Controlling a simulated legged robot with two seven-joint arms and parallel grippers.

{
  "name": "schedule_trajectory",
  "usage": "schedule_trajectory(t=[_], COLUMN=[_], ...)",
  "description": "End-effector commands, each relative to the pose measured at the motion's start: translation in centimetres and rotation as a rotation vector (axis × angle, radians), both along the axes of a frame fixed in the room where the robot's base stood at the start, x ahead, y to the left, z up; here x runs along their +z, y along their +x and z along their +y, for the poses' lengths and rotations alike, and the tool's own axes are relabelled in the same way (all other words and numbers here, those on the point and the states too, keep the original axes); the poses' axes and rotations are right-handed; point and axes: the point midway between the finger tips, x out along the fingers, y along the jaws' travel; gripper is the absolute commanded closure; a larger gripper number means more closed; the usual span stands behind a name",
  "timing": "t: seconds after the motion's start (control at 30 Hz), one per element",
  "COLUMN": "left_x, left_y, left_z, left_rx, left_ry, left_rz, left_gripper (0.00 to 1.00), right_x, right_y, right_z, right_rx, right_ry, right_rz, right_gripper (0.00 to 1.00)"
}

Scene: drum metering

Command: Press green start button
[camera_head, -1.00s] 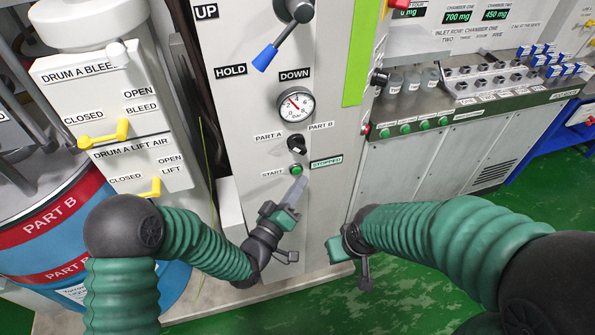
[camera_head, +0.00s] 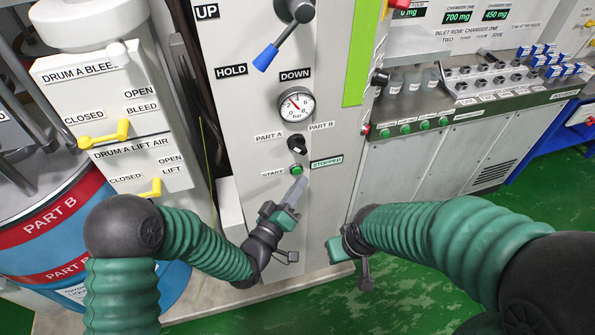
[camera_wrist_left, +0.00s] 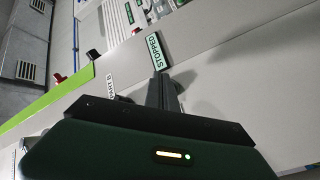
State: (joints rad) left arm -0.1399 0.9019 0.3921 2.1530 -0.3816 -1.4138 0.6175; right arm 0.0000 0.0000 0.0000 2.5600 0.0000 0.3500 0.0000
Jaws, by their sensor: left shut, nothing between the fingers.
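The green start button (camera_head: 296,170) sits on the grey panel to the right of its START label, below the PART A / PART B selector (camera_head: 297,144). My left gripper (camera_head: 300,184) is shut and empty, with its fingertips just below the button. I cannot tell whether they touch it. In the left wrist view the shut fingers (camera_wrist_left: 163,92) point at the panel near the STOPPED label (camera_wrist_left: 156,52); the button is hidden there. My right gripper (camera_head: 345,246) is lower right, in front of the panel's edge; its fingers are not clear.
A pressure gauge (camera_head: 296,105) and a blue-handled lever (camera_head: 266,57) are above the selector. Yellow valve handles (camera_head: 104,134) are on the left, above a blue and red drum (camera_head: 62,225). A bench with green buttons (camera_head: 424,125) stands at the right. Green floor is open at lower right.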

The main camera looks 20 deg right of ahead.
Motion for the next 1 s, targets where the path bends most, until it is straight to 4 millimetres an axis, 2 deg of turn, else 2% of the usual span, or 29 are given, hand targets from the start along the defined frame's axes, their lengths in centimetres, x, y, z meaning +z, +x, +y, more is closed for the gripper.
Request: schedule_trajectory(t=[0.57, 1.0], left_x=[0.01, 0.17], left_y=[0.01, 0.75], left_z=[0.0, 0.09], left_rx=[0.0, 0.0], left_ry=[0.0, 0.0], left_rz=[0.0, 0.0], left_gripper=[1.0, 1.0], right_x=[0.0, -0.11], right_y=[0.0, 0.01], right_z=[0.0, 0.0], right_rx=[0.0, 0.0], right_ry=[0.0, 0.0], right_rz=[0.0, 0.0], right_gripper=[0.68, 0.68])
